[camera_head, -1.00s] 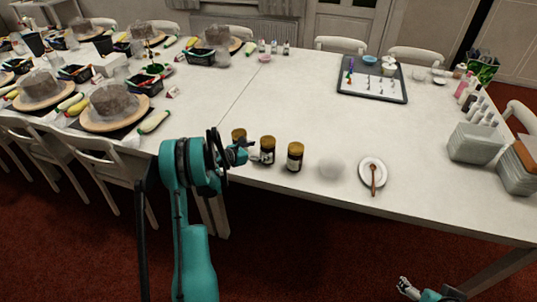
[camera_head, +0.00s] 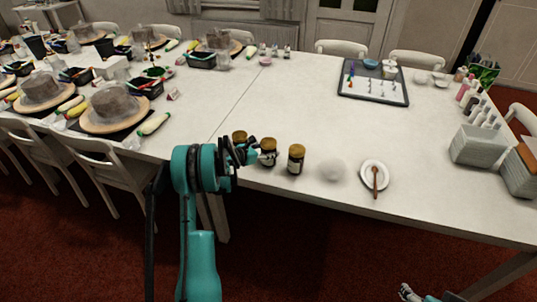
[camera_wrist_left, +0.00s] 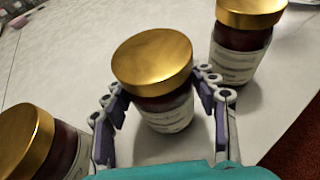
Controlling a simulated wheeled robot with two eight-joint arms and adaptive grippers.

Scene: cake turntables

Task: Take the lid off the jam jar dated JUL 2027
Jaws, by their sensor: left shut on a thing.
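Three jam jars with gold lids stand in a row near the table's front edge: a left jar (camera_head: 239,137), a middle jar (camera_head: 268,153) and a right jar (camera_head: 296,160). My left gripper (camera_head: 258,155) is at the middle jar. In the left wrist view my left gripper (camera_wrist_left: 163,92) has its fingers on both sides of the middle jar (camera_wrist_left: 165,112), shut on its body below the gold lid (camera_wrist_left: 152,60). All three lids are on. Labels show, but their dates are too blurred to read. My right gripper (camera_head: 407,292) is low at the bottom right, its opening unclear.
The left jar (camera_wrist_left: 50,150) and right jar (camera_wrist_left: 240,45) stand close on either side of the held jar. A pale round object (camera_head: 332,169) and a white plate (camera_head: 375,178) with a wooden utensil lie to the right. The table (camera_head: 300,110) behind the jars is clear.

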